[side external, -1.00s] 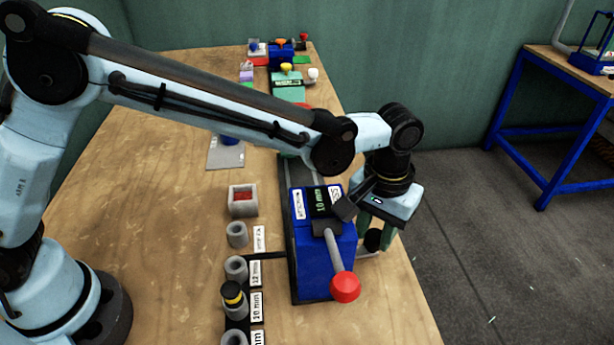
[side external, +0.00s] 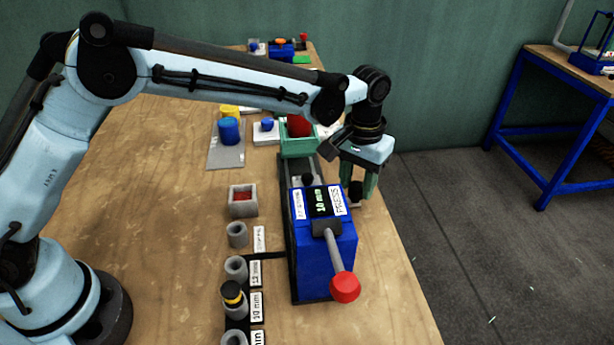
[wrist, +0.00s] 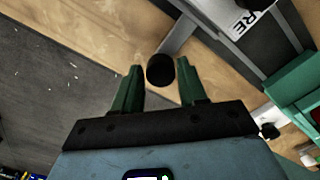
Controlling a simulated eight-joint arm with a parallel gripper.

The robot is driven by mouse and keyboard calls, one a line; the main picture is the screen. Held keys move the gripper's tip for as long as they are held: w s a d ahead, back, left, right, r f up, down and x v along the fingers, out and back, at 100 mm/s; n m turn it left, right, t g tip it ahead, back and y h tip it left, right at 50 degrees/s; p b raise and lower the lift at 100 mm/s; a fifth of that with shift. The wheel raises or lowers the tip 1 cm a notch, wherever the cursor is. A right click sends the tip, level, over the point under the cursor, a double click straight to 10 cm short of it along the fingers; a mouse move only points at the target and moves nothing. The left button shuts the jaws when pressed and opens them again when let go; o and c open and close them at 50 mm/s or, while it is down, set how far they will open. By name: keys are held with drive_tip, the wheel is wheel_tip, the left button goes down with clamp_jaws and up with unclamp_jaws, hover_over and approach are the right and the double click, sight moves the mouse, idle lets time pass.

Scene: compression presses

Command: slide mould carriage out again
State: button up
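The blue press (side external: 325,260) stands on the bench with a "10 mm" display on top and a red-balled lever (side external: 345,287) tilted toward the front. A dark rail (side external: 286,195) runs from under it toward the back. On the rail, just behind the press, a small dark round part (side external: 308,180) shows, also in the wrist view (wrist: 246,78). A black knob (wrist: 160,70) sits at the end of a grey side arm (wrist: 183,33) reaching to the rail. My gripper (side external: 358,188) has its green fingers closely on both sides of this knob; contact is hard to see.
A green box with a red part (side external: 298,142) stands at the rail's back end. Grey cups (side external: 237,235), a square grey box with red contents (side external: 243,200) and a plate with a blue cylinder (side external: 228,131) are left of the rail. The bench edge lies close to my gripper's right.

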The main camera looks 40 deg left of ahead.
drive_tip(key=shift+o, duration=1.4)
drive_tip(key=shift+r, duration=0.1)
wheel_tip(320, 180, up, 12)
drive_tip(key=s+a+r+t, duration=0.2)
drive_tip(key=s+a+r, duration=0.15)
drive_tip(key=a, duration=0.35)
drive_tip(key=s+a+f+t, duration=0.2)
drive_tip(key=s+a+f, duration=0.1)
drive_tip(key=s+a, duration=0.3)
drive_tip(key=s+a+f+t, duration=0.3)
drive_tip(key=s+a, duration=0.3)
drive_tip(key=s, duration=0.3)
drive_tip(key=shift+s+a+f, duration=0.15)
drive_tip(key=shift+a+f, duration=0.1)
drive_tip(key=shift+a, duration=0.05)
